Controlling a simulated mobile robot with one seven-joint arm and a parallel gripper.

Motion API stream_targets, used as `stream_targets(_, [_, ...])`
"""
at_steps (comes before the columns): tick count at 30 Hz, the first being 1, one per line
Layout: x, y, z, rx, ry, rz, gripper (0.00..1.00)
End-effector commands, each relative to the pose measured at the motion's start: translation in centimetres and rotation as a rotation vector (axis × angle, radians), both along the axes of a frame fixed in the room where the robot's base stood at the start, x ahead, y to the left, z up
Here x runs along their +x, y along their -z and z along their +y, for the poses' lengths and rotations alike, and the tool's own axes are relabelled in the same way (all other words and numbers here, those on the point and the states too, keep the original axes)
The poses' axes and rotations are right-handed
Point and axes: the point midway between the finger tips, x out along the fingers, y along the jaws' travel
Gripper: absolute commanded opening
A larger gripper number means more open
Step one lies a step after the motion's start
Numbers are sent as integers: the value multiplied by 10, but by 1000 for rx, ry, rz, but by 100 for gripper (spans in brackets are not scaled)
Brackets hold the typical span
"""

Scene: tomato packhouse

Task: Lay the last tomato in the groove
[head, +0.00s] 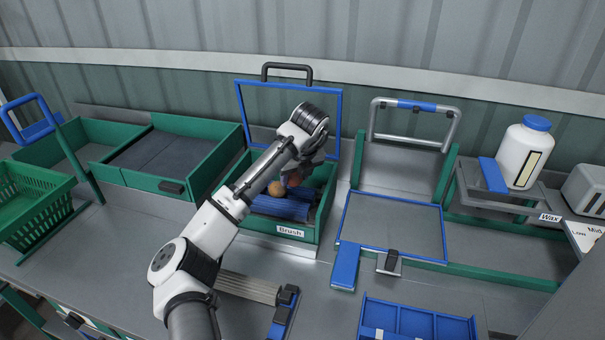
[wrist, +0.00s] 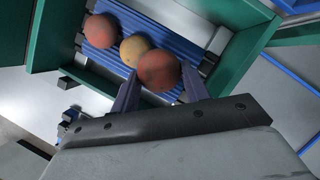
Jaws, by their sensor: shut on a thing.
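In the wrist view my gripper (wrist: 158,82) is shut on a red tomato (wrist: 159,69), with one finger on each side of it. A yellowish tomato (wrist: 135,48) and another red tomato (wrist: 100,30) lie on the blue ribbed bed (wrist: 172,38), in line with the held one. The held tomato is over the bed and close beside the yellowish one; I cannot tell whether it touches the bed. In the head view my gripper (head: 297,176) is down inside the green Brush box (head: 262,226), and the yellowish tomato (head: 275,188) and blue bed (head: 283,207) show.
The Brush box's blue-framed lid (head: 289,88) stands open behind it. A grey panel with a blue rim (head: 391,229) lies to the right. A blue divided tray (head: 417,318) is in front. A green two-part bin (head: 160,182) is at left.

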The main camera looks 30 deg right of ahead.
Motion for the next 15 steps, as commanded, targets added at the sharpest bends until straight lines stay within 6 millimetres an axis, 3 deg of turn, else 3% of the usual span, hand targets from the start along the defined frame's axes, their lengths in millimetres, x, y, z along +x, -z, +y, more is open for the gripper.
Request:
stream_targets(4, [-12, 6, -13, 0, 34, 0, 35])
stream_targets(15, [-13, 32, -14, 0, 37, 0, 35])
